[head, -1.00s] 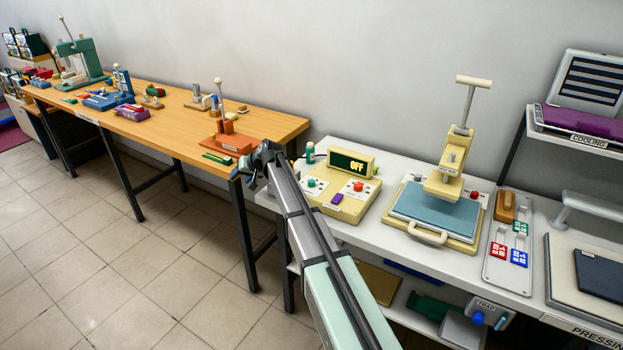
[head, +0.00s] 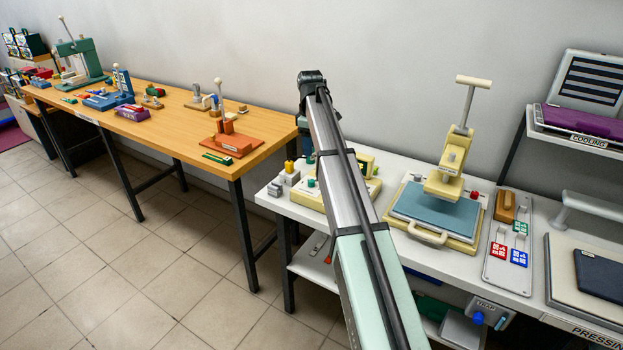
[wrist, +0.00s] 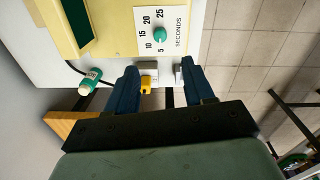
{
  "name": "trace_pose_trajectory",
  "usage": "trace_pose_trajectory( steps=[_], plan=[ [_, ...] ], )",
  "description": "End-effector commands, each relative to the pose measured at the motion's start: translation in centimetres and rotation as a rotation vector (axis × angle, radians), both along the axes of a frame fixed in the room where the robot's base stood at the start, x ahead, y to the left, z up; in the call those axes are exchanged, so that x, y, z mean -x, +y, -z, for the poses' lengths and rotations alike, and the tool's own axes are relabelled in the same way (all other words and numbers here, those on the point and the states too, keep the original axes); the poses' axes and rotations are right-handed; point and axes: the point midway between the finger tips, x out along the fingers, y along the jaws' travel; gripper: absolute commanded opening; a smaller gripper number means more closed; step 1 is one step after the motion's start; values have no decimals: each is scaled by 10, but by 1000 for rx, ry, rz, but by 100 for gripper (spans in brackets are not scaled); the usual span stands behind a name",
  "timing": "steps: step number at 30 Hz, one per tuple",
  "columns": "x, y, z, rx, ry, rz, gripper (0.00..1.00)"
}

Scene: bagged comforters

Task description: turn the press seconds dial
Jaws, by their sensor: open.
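The press seconds dial (wrist: 160,37) is a green round knob on a white plate marked with numbers and SECONDS, on a cream control box (wrist: 107,20). In the head view my arm covers much of the box (head: 307,200), and a green knob (head: 311,182) shows just left of the arm. My gripper (wrist: 159,67) is open and empty, its two blue fingers spread. In the wrist view the dial lies beyond the fingertips, roughly centred between them and apart from them.
A yellow-topped grey block (head: 290,172) and another grey block (head: 275,188) sit at the white table's left end. A green bottle (wrist: 90,80) stands beside the box. The heat press (head: 440,205) is to the right. A gap separates the wooden table (head: 280,130).

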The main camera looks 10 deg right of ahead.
Motion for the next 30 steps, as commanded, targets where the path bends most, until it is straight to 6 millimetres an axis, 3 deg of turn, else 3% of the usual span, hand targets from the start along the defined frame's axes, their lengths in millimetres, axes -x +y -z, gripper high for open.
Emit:
trace_pose_trajectory(
  steps=[5,21,30],
  plan=[
    [1,-1,16,2,5,-3,53],
    [-1,-1,107,0,3,-1,53],
    [-3,-2,133,0,1,-1,53]
  ],
)
